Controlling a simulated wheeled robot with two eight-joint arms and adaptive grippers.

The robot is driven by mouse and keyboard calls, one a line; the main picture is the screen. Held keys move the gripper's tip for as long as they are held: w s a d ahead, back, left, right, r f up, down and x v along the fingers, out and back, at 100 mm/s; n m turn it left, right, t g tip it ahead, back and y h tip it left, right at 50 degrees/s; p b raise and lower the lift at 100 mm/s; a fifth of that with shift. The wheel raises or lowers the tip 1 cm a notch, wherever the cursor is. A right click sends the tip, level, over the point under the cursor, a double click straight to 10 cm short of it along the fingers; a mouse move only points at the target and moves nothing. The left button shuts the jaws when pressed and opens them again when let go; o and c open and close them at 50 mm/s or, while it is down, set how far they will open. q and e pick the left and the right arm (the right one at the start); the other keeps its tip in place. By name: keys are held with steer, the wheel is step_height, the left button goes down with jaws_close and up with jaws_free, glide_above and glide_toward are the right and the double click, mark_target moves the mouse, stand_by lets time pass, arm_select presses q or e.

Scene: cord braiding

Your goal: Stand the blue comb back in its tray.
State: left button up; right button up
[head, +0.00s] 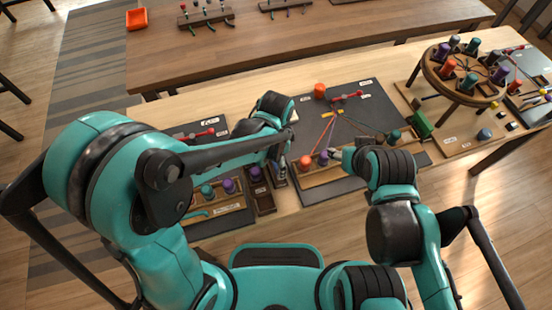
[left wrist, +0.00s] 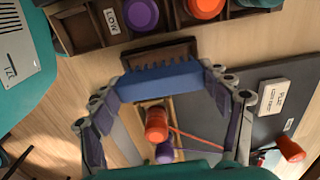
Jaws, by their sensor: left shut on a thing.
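The blue comb (left wrist: 160,84) is in the left wrist view, spanning between the fingers of my left gripper (left wrist: 164,80), which is shut on it. Its teeth point toward the dark brown wooden tray (left wrist: 158,50). The comb is at the tray's near edge in this view; I cannot tell whether it is touching or inside. In the head view my left gripper (head: 281,172) is low over the table, between the two dark mats, and the comb is not clear there. My right gripper (head: 335,155) is over the right mat; its jaws are too small to read.
A compartment box with purple and orange bobbins (left wrist: 205,8) and a LOW label stands close beyond the tray. An orange bobbin (left wrist: 156,124) and cords lie near my left fingers. The round braiding stand (head: 463,72) is at the far right.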

arm_select(q)
steer(key=shift+f+b, duration=1.25)
steer(key=shift+f, duration=0.2)
stand_by(0.3)
steer(key=o, duration=1.2)
step_height(320, 180, up, 12)
steer(key=shift+r, duration=0.1)
steer(key=s+a+r+n+t, duration=0.1)
steer(key=s+a+n+t, duration=0.1)
steer(key=a+n, duration=0.5)
steer(key=s+a+n+t, duration=0.3)
steer(key=a+n+t, duration=0.2)
steer(key=a, duration=0.5)
steer(key=shift+a+r+n, duration=0.35)
steer(key=shift+a+n, duration=0.05)
steer(key=shift+n, duration=0.8)
steer(key=shift+s, duration=0.1)
